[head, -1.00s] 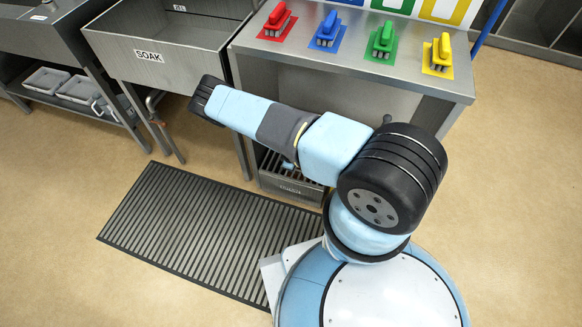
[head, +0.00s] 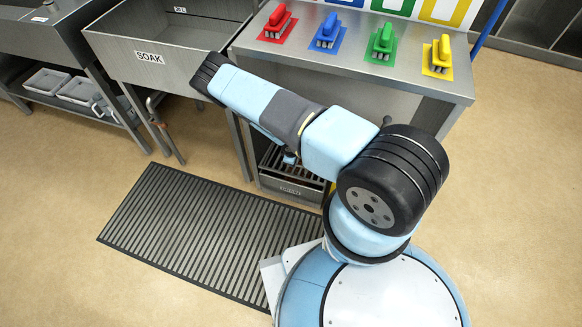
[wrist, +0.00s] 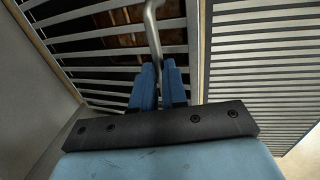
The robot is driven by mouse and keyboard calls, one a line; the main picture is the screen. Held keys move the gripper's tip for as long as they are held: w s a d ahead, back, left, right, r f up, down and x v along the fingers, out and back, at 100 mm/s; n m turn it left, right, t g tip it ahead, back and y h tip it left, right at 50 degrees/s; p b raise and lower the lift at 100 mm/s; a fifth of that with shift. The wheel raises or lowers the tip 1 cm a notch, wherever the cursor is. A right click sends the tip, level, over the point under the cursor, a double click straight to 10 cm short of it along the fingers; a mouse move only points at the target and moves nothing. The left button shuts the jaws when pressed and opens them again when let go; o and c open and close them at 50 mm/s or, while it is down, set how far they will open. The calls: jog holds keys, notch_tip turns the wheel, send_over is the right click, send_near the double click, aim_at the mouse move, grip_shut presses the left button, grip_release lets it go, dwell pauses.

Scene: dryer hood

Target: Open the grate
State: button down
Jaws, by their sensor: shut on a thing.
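The grate (wrist: 105,47) has pale parallel slats over a dark, brownish hollow in the wrist view. In the head view a small part of the grate (head: 301,173) shows low under the steel counter, mostly hidden by my arm. A bent metal bar (wrist: 153,25), which looks like a handle or hook, rises over the slats. My gripper (wrist: 162,68) is shut on this bar, with a blue finger on each side of it. In the head view only a small blue bit of my gripper (head: 290,158) shows below my arm. Whether the grate is lifted is not clear.
A ribbed floor mat (head: 200,232) lies in front of the counter (head: 350,60). Red, blue, green and yellow brushes stand on the counter. A sink marked SOAK (head: 165,40) is at the left. Open floor (head: 530,200) lies at the right.

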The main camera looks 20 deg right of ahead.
jog(key=r, duration=0.1)
jog(key=w+d+r, duration=0.2)
jog(key=r, duration=0.1)
jog(key=shift+w, duration=0.2)
jog(key=c, duration=1.2)
grip_release()
jog(key=shift+s+a+f, duration=0.1)
jog(key=shift+a, duration=0.05)
jog(key=shift+o, duration=0.2)
jog(key=shift+a, duration=0.1)
